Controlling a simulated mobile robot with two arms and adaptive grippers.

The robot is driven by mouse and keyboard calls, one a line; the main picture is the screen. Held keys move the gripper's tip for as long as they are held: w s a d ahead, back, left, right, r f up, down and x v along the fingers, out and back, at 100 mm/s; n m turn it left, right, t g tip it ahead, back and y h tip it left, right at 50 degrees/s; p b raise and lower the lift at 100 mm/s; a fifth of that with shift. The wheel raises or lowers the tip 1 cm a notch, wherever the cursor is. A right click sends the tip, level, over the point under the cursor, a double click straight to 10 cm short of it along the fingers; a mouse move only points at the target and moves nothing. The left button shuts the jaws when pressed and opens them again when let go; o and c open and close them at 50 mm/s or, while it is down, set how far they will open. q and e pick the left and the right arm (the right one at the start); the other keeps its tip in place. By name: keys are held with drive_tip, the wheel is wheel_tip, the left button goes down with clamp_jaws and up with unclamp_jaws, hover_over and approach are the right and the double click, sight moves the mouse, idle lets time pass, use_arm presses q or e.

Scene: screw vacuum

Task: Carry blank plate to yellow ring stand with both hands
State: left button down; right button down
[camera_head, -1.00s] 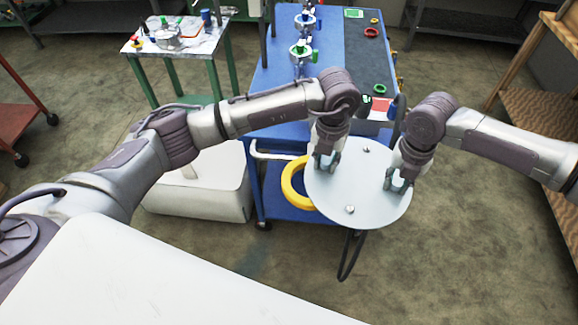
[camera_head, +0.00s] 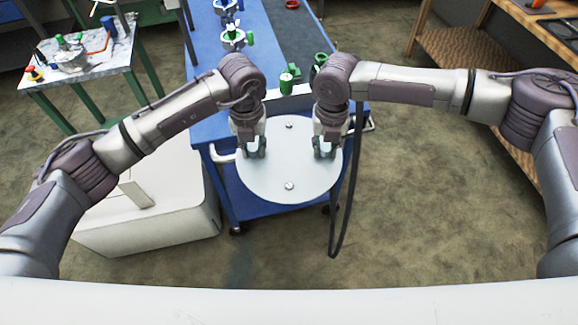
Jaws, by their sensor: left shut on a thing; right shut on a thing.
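The blank plate (camera_head: 288,172) is a round, light grey disc with small knobs on its top. It is held roughly level in front of the blue cart. My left gripper (camera_head: 250,152) is shut on the plate's left part. My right gripper (camera_head: 325,152) is shut on its right part. The yellow ring stand does not show now; the plate and arms cover the area in front of the cart.
The blue cart (camera_head: 200,50) has clamp-like fixtures (camera_head: 233,38) and green parts (camera_head: 290,78) on top. A white box (camera_head: 150,215) stands on the floor at left. A small marble-topped table (camera_head: 105,65) is behind it. Wooden shelving (camera_head: 450,75) stands at right. A dark cable loop (camera_head: 345,215) hangs beside the plate.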

sight(254, 159)
use_arm(q)
drive_tip(key=shift+w+a, duration=0.1)
drive_tip(key=shift+a, duration=0.15)
